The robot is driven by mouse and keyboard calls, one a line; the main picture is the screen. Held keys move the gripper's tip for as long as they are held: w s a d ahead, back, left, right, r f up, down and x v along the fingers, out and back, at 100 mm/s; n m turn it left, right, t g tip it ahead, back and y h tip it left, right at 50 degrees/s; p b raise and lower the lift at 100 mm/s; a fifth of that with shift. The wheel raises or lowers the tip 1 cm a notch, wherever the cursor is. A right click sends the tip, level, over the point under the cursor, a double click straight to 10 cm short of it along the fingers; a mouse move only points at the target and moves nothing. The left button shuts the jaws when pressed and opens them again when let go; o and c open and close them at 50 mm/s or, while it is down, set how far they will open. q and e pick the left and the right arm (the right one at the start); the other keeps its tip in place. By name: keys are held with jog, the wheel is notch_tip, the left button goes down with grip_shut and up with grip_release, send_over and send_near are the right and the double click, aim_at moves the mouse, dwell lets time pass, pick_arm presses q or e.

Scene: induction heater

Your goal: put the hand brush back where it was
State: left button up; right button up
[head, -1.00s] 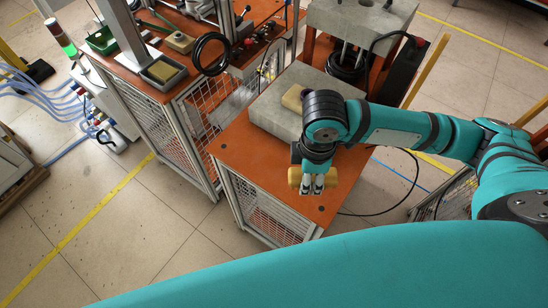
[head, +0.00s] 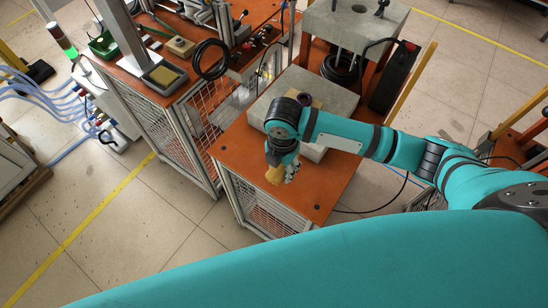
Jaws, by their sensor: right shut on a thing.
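The hand brush (head: 274,175) looks tan and wooden, and is small and partly hidden by my gripper. My right gripper (head: 284,173) is shut on it, over the front left part of the orange table top (head: 322,192). The brush is tilted, and I cannot tell whether it touches the table. My right wrist hides part of the grey stone block (head: 262,108) behind it. My left gripper is not in view.
A dark ring-shaped thing (head: 304,99) sits on the block, with something tan by it. A second orange bench (head: 150,78) with a black cable coil (head: 211,59) stands to the left. The front of the table top is clear.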

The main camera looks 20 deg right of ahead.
jog(key=w, duration=0.3)
jog(key=shift+w+a+f, duration=0.1)
jog(key=shift+w+a, duration=0.1)
jog(key=shift+a, duration=0.15)
jog(key=f+p, duration=0.2)
jog(key=shift+w+f, duration=0.3)
jog(key=shift+w, duration=0.05)
jog(key=shift+f, duration=0.55)
jog(key=o, duration=1)
jog(key=shift+f, duration=0.15)
